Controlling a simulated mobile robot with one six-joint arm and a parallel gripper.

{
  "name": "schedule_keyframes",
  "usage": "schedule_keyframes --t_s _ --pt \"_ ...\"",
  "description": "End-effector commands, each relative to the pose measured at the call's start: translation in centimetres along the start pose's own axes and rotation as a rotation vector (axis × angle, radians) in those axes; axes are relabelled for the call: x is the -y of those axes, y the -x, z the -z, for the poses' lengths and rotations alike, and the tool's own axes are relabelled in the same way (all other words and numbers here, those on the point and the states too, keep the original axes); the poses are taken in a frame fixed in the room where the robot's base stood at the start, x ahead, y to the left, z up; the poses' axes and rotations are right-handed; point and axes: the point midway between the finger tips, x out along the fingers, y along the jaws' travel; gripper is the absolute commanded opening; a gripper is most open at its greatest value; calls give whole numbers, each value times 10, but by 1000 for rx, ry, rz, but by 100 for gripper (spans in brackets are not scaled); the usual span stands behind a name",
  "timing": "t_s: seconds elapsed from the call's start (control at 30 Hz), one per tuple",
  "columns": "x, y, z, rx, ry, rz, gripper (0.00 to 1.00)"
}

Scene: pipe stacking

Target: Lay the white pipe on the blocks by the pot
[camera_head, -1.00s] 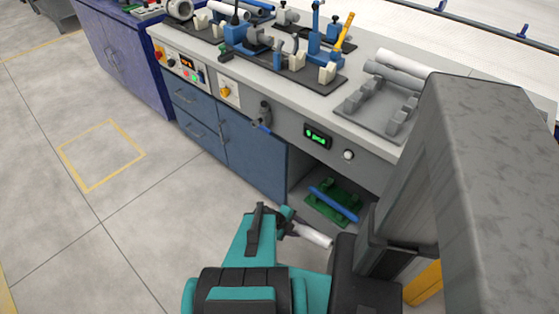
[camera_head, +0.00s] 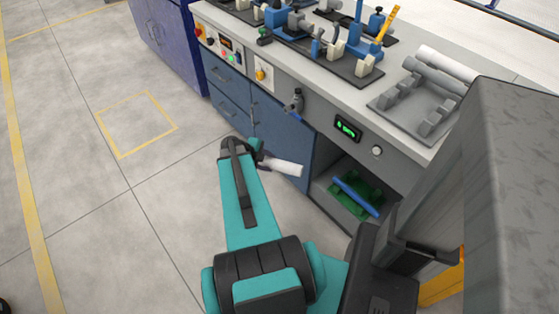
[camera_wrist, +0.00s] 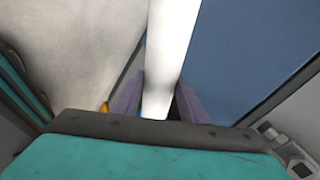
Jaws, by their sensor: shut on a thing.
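A white pipe (camera_head: 286,168) is held out in front of the bench's blue cabinet doors, below the worktop. My gripper (camera_head: 258,160) is shut on it. In the wrist view the pipe (camera_wrist: 172,50) runs up from between the purple-grey fingers of my gripper (camera_wrist: 158,103). The blocks come in several groups: cream blocks (camera_head: 367,65) on a dark board on the worktop, grey blocks (camera_head: 424,129) on a grey plate at the right, and green blocks (camera_head: 374,195) on the low shelf. I cannot make out a pot for certain.
Grey-white pipes (camera_head: 444,66) lie at the back of the grey plate. A blue pipe (camera_head: 357,193) lies over the green blocks in the open bay. A tap-like fitting (camera_head: 293,101) juts from the bench front. Bare floor (camera_head: 75,205) lies to the left.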

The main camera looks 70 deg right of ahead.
Motion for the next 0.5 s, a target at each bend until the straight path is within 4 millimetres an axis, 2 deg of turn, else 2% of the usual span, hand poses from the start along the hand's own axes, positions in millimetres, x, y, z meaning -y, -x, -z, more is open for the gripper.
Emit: schedule_keyframes --t_s 0.03,0.2,0.5 --pt "8 17 -16 16 20 11 0" --pt "21 67 -57 61 89 35 0" --pt "29 163 -123 152 229 85 0"
